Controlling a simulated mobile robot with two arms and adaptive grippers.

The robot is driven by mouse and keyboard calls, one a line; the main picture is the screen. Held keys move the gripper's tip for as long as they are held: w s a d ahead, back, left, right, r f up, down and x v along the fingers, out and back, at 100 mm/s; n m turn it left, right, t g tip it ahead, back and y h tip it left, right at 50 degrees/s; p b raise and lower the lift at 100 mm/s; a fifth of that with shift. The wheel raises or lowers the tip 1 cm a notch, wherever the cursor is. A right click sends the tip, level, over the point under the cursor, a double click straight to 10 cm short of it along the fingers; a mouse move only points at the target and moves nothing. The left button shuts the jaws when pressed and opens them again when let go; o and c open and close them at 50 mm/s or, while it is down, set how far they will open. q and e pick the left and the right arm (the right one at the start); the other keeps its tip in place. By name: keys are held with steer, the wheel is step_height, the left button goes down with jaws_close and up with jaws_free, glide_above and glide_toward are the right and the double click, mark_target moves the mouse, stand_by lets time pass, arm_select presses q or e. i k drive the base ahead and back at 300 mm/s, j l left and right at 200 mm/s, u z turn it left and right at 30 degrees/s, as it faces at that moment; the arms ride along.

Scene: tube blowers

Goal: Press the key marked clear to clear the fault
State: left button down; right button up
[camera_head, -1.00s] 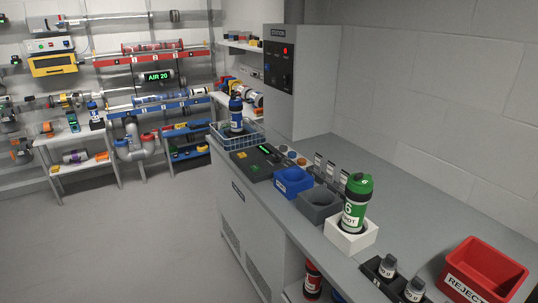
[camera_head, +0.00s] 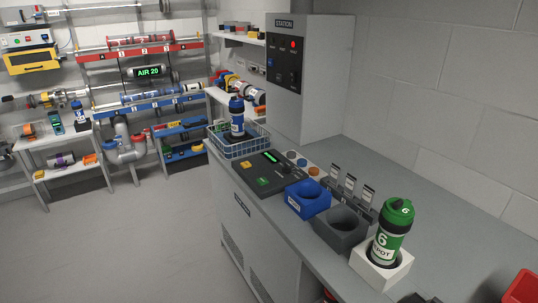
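A grey cabinet marked STATION (camera_head: 313,75) stands on the bench, with a dark panel (camera_head: 284,60) on its front. A red light (camera_head: 293,44) is lit on that panel, and small buttons or knobs sit below it. A dark console (camera_head: 261,171) lies on the bench with a small green-lit display (camera_head: 271,157), a yellow key (camera_head: 246,164) and a green key (camera_head: 263,181). The lettering on the keys is too small to read, so I cannot tell which is marked clear. Neither of my grippers is in view.
A wire basket (camera_head: 232,150) holds a blue canister (camera_head: 237,117) beyond the console. Blue (camera_head: 307,203) and grey (camera_head: 340,232) cup holders and a white holder (camera_head: 377,277) with a green canister (camera_head: 391,231) stand nearer. A red bin (camera_head: 521,292) is at the lower right. The floor left is clear.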

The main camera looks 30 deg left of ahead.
mark_target(244, 164)
steer(key=i+j, duration=0.15)
steer(key=j, duration=0.2)
steer(key=i+j+z, duration=0.1)
steer(key=j, duration=0.2)
steer(key=i+j, duration=0.15)
steer(key=j, duration=0.2)
steer(key=i+j, duration=0.1)
steer(key=j, duration=0.25)
steer(key=z, duration=0.05)
